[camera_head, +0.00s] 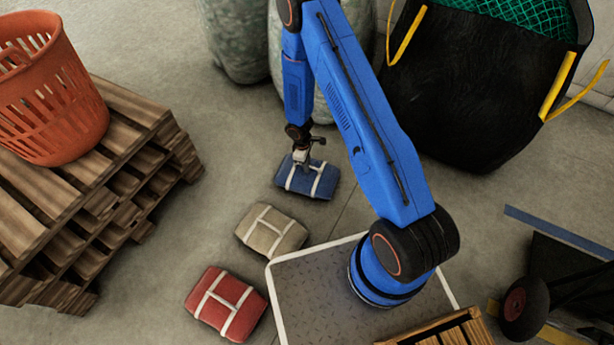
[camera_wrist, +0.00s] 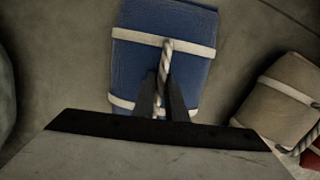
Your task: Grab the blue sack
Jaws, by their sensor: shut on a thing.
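The blue sack (camera_head: 318,184), bound with white straps, lies on the concrete floor near the middle of the head view. It also fills the upper middle of the wrist view (camera_wrist: 190,65). A white twisted rope (camera_wrist: 167,60) runs along its top. My gripper (camera_head: 303,164) is directly over the sack, pointing down. In the wrist view its two dark fingers (camera_wrist: 164,98) are shut on the rope of the sack. The sack appears to rest on the floor. The lower part of the rope is hidden between the fingers.
A beige sack (camera_head: 271,233) and a red sack (camera_head: 226,304) lie nearer on the floor. Stacked wooden pallets (camera_head: 130,190) with an orange basket (camera_head: 52,100) stand at left. A big black bag (camera_head: 470,85) with green net stands at upper right. Floor left of the blue sack is clear.

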